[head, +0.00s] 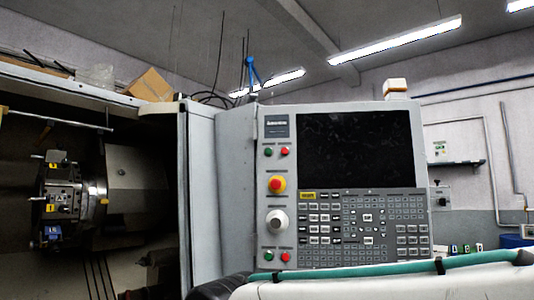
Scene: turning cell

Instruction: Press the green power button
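The control panel (289,203) of the machine faces me, right of centre in the head view. A green button (268,152) sits near its top left, beside a red button (285,151). A second green button (269,255) sits at the lower left, beside another red one (286,257). The labels are too small to read, so I cannot tell by text which green button is power. My gripper is not in view; nothing is seen touching either green button.
A dark screen (355,149) and keypad (367,225) are to the right. My white arm link with a teal cable crosses the bottom right. The lathe turret (62,200) is left.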

